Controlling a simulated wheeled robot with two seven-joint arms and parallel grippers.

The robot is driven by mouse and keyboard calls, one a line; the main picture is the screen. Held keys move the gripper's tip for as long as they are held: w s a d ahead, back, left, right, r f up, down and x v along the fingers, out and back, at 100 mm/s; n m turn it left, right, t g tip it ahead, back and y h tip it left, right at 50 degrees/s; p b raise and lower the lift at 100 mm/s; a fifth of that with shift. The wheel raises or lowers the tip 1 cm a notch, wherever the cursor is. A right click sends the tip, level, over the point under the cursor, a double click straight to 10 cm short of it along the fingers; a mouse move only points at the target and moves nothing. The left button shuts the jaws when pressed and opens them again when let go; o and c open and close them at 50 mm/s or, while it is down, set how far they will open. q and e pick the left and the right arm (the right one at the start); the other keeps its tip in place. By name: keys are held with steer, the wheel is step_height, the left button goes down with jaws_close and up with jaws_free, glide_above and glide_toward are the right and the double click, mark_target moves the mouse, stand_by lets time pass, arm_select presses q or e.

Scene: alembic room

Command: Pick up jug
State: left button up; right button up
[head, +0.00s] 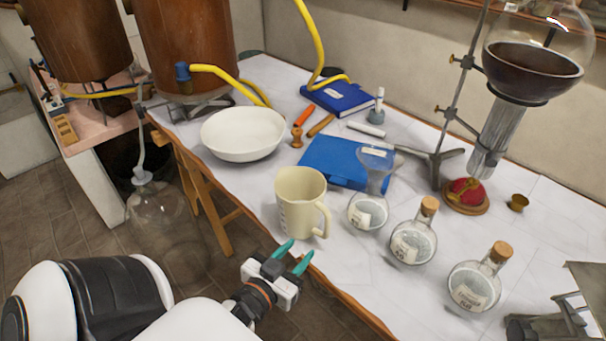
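The jug (298,203) is a cream measuring jug with a handle on its right side. It stands upright near the front edge of the white table in the head view. My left gripper (294,257) has teal fingertips set apart, with nothing between them. It is just in front of and below the jug in the picture, by the table edge, apparently apart from the jug. My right gripper is not in view.
A white bowl (243,135) stands behind and left of the jug. A blue case (335,160) lies behind it. Corked flasks (413,240) stand to the right, with an open-necked flask (368,209) close to the handle. A metal stand (436,158) is farther back.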

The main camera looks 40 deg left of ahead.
mark_target(326, 223)
arm_select(q)
steer(key=w, duration=0.2)
steer(key=w+r+t+h, duration=0.1)
steer(key=w, duration=0.1)
steer(key=w+r+m+t+p, duration=0.1)
steer(key=w, duration=0.1)
steer(key=shift+d+h, duration=0.25)
steer(key=shift+h, duration=0.05)
steer(key=shift+w+d+r+p, duration=0.15)
steer(key=shift+w+p, duration=0.15)
steer(key=shift+w, duration=1.05)
steer(key=shift+w+r+p, duration=0.15)
steer(key=shift+w+p, duration=0.15)
steer(key=shift+w, duration=1)
steer(key=shift+r, duration=0.1)
jaws_close()
